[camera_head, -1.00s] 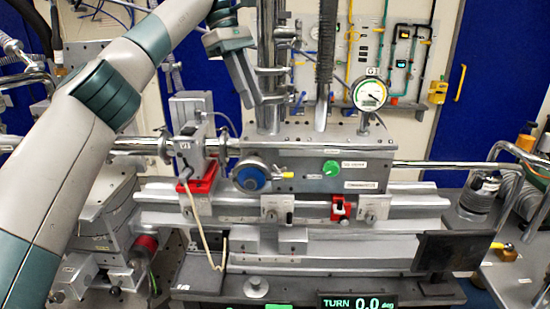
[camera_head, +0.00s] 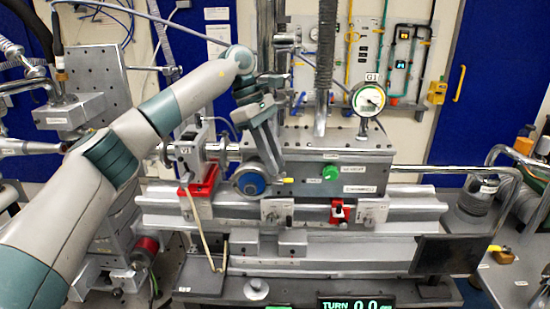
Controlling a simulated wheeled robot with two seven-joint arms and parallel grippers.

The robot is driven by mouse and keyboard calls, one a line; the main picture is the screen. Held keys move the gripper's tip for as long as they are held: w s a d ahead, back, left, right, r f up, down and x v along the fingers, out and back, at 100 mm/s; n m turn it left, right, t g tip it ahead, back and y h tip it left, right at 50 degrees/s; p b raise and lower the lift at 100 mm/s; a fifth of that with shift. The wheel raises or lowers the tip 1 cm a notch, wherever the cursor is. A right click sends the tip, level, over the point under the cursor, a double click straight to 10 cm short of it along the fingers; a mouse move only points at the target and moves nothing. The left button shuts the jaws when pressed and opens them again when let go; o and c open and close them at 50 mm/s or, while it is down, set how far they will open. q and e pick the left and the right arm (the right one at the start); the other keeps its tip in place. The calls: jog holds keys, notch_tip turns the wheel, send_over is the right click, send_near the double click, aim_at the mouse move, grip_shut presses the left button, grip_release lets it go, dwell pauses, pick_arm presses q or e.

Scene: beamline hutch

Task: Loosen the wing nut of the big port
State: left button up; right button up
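The big port seems to be the round steel flange with a blue centre (camera_head: 250,184) on the front of the grey vacuum box (camera_head: 300,165). A small yellow tip (camera_head: 287,180) sticks out at its right side. I cannot make out the wing nut's shape. My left gripper (camera_head: 272,168) points down just above and right of the blue centre, its fingers covering the flange's upper right edge. Contact cannot be judged, nor whether the fingers are parted. A display (camera_head: 357,303) at the bottom reads TURN 0.0, partly cut off. My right gripper is out of view.
A green knob (camera_head: 330,172) sits right of the port. A valve marked V1 (camera_head: 189,152) with a red base stands to the left. A dial gauge (camera_head: 368,98) and a ribbed hose (camera_head: 325,65) rise above the box. A dark plate (camera_head: 448,254) stands front right.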

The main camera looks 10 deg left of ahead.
pick_arm(q)
jog(key=shift+d+f, duration=0.25)
jog(key=shift+f, duration=0.3)
grip_shut()
